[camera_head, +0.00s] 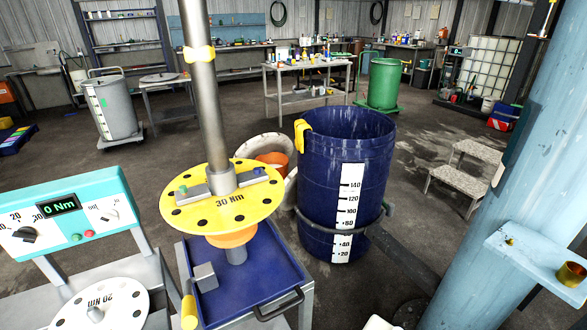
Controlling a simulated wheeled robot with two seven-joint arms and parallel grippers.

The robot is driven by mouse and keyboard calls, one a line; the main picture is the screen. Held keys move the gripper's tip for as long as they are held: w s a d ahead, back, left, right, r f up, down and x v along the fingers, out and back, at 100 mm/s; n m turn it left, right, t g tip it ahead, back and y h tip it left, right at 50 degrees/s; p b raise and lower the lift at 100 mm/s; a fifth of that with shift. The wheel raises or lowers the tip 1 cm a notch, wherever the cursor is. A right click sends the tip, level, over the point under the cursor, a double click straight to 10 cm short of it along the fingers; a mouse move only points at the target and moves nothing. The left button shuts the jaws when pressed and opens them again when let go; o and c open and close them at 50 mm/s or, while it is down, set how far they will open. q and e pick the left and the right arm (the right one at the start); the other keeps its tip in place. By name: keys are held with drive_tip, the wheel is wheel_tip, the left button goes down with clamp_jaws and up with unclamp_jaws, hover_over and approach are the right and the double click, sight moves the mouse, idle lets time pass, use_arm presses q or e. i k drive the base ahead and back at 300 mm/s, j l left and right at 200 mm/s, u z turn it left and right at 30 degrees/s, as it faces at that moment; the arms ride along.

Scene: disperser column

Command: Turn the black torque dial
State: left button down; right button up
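The black torque dial (28,235) is a dark knob on the sloped face of the turquoise-framed control panel (70,188) at the left. Numbers are printed around it; 20 and 30 are legible, and part of the scale is cut off by the picture's left edge. Neither of my grippers shows in the head view.
A white disc (125,300) marked 20 Nm lies in front of the panel. A yellow disc (205,222) marked 30 Nm sits on a vertical metal shaft (205,100) above a blue tray (270,258). A blue drum (318,180) and pale blue column (490,200) stand right.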

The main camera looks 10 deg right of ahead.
sight(26, 234)
drive_tip(key=i+l+u, duration=0.15)
drive_tip(key=u, duration=0.55)
